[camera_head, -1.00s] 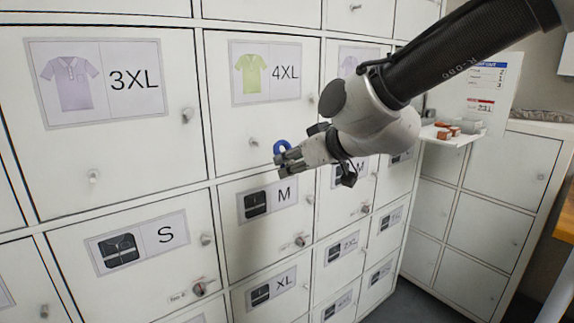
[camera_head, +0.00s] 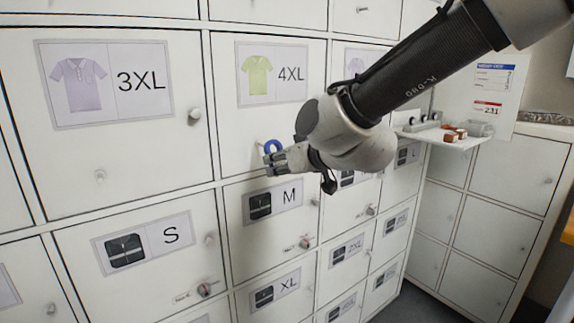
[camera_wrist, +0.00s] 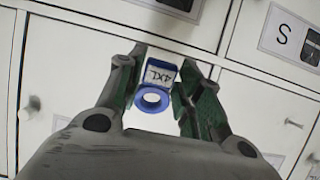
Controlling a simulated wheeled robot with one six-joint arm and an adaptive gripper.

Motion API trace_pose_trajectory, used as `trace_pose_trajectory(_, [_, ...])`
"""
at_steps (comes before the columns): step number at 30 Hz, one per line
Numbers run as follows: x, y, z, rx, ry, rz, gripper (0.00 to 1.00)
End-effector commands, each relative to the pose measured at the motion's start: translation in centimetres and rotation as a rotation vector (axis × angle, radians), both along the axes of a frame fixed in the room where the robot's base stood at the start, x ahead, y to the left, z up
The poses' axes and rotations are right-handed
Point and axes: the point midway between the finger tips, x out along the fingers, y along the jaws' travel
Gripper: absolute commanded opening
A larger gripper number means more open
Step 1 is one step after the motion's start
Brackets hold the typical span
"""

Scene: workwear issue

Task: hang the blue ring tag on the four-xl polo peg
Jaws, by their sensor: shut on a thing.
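The blue ring tag (camera_head: 273,147) stands up from my gripper (camera_head: 270,163) in the head view. In the wrist view my gripper (camera_wrist: 156,80) is shut on the tag, whose "4XL" label (camera_wrist: 160,74) sits above its round blue ring (camera_wrist: 152,99). The four-XL polo door (camera_head: 240,125) carries a picture of a green polo shirt and "4XL". Its peg (camera_head: 260,143) is small and pale, just left of the ring in the head view. I cannot tell whether the ring touches the peg or is around it.
The 3XL polo door (camera_head: 135,155) with its own peg (camera_head: 99,176) is to the left. The S (camera_head: 150,275) and M (camera_head: 265,235) doors are below. A white shelf (camera_head: 440,136) with small reddish-brown items is at right, behind my arm.

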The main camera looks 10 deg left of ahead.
Motion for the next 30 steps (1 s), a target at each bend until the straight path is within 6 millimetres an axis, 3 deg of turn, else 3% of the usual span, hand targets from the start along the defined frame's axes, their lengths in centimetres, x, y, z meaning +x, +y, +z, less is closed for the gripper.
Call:
trace_pose_trajectory(18, [2.7,3.1,-0.3,0.001,0.001,0.0,0.23])
trace_pose_trajectory(30, [3.4,3.9,-0.7,0.001,0.001,0.0,0.23])
